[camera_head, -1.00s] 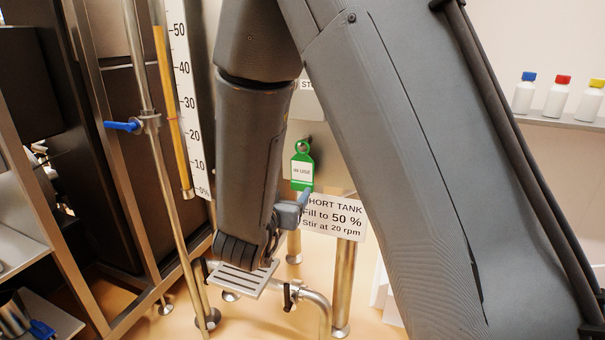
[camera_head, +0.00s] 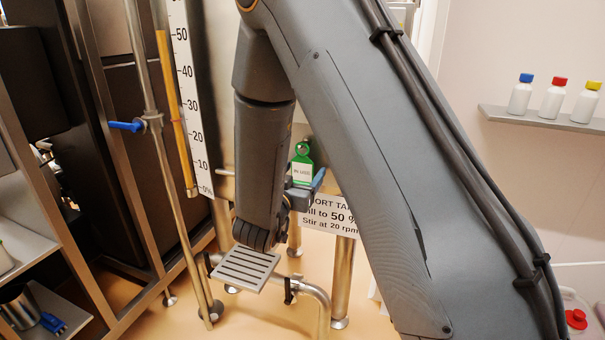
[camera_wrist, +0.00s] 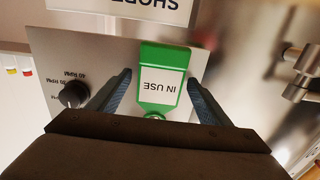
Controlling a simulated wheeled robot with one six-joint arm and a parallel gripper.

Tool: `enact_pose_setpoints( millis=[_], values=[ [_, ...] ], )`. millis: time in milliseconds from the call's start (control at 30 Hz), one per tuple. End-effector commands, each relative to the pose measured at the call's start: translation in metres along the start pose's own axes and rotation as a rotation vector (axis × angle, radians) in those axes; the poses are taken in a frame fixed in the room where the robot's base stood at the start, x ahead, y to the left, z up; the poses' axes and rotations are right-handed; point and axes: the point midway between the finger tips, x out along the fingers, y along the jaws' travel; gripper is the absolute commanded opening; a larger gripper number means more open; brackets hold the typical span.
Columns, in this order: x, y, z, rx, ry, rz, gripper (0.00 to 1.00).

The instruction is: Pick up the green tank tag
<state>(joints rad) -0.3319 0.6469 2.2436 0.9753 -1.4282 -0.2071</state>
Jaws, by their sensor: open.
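The green tank tag (camera_head: 302,165), with a white "IN USE" label, hangs on the tank behind my arm in the head view. In the wrist view the tag (camera_wrist: 163,78) appears upside down, between the two fingers. My gripper (camera_wrist: 163,85) is open, with one blue-grey finger on each side of the tag and a visible gap on both sides. The gripper (camera_head: 305,190) also shows in the head view, partly hidden by my arm, close to the tag's lower part. The tag's ring end is partly hidden by the gripper body in the wrist view.
A white tank sign (camera_head: 338,218) is just below the tag. A black knob (camera_wrist: 73,95) sits on a steel panel at the left of the wrist view. A level scale (camera_head: 188,95) and a blue-handled valve (camera_head: 128,126) are at left.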

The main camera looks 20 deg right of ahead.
Motion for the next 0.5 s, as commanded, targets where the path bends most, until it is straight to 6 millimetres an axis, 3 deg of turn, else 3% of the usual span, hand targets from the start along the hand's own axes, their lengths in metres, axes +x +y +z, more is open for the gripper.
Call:
enact_pose_setpoints(
  millis=[233,500],
  values=[
    [0.0019,-0.0004,0.0005,0.0,0.0,-0.001,0.72],
    [0.0017,-0.0003,0.0004,0.0,0.0,-0.001,0.28]
  ],
)
